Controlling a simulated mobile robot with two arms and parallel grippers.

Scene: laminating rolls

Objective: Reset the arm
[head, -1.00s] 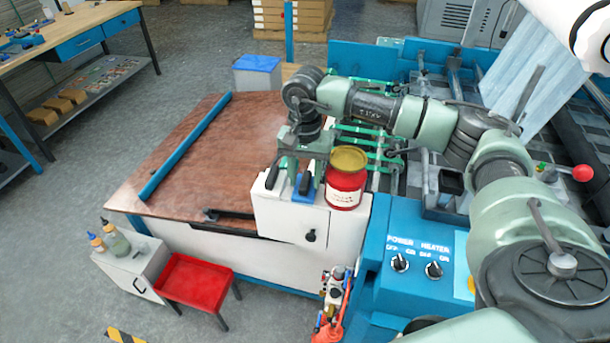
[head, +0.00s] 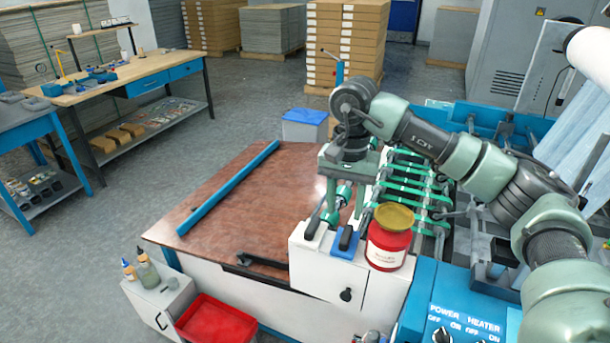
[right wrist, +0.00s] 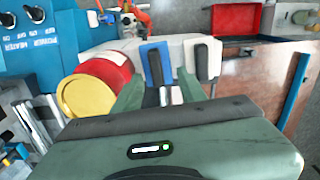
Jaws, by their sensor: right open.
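My right arm reaches in from the right in the head view. Its gripper (head: 345,208) points down above the white cabinet top, beside the red can (head: 389,238) with a yellow lid. The gripper is open and empty. In the right wrist view, its two fingers (right wrist: 165,97) stand apart above a blue-and-black block (right wrist: 156,62) and a dark-topped white block (right wrist: 203,59). I cannot tell whether the fingertips touch anything. The red can also shows at left in the right wrist view (right wrist: 108,70). My left gripper is not in view.
A brown tabletop (head: 235,195) with a blue bar (head: 228,187) lies left of the gripper. The blue machine with green rollers (head: 412,185) stands right. A red tray (head: 215,322) and a small cabinet with bottles (head: 160,300) are at front left.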

